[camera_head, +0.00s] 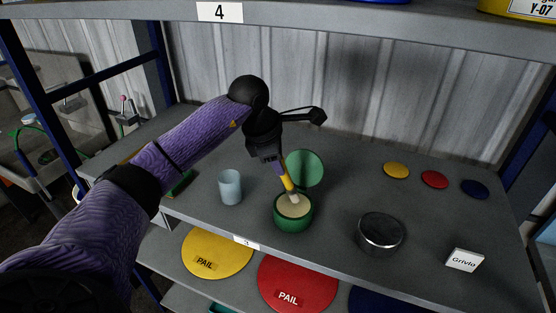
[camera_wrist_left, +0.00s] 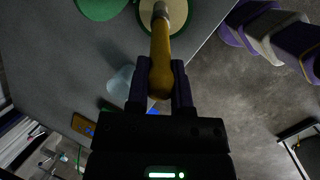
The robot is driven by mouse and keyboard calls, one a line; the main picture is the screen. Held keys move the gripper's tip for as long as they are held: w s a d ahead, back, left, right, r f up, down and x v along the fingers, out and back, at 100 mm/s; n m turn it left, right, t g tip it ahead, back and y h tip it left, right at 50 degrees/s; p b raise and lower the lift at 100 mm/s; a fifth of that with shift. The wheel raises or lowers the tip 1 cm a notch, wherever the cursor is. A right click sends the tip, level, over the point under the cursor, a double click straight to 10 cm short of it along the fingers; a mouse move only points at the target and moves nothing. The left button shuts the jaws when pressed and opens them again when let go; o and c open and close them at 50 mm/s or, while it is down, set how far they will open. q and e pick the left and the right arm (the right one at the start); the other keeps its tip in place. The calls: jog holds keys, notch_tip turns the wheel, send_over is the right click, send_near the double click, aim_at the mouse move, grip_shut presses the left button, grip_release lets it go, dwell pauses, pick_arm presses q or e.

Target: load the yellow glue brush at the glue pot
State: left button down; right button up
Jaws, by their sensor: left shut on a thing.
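The yellow glue brush (camera_head: 287,184) is held by my left gripper (camera_head: 279,163), handle up and tilted, bristle end pointing down. Its tip is over or in the cream glue in the green glue pot (camera_head: 293,217); I cannot tell how deep. The green lid (camera_head: 305,168) stands open behind the pot. In the left wrist view, the fingers of my left gripper (camera_wrist_left: 161,80) are closed around the yellow handle (camera_wrist_left: 160,50). The pot (camera_wrist_left: 145,14) is at the top edge there, with the bristles largely hidden. My right gripper is not in view.
A pale blue cup (camera_head: 230,187) stands left of the pot. A metal tin (camera_head: 381,234) and a "Grivio" card (camera_head: 464,260) are to the right. Yellow, red and blue discs (camera_head: 434,180) lie at the back right. A shelf beam (camera_head: 330,15) crosses above.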

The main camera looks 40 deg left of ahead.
pick_arm(q)
jog(key=shift+f+b, duration=0.4)
jog(key=shift+f, duration=0.2)
dwell(1.1)
jog(key=shift+r, duration=0.1)
notch_tip(320, 180, up, 7)
jog(key=p, duration=0.6)
dwell(0.4)
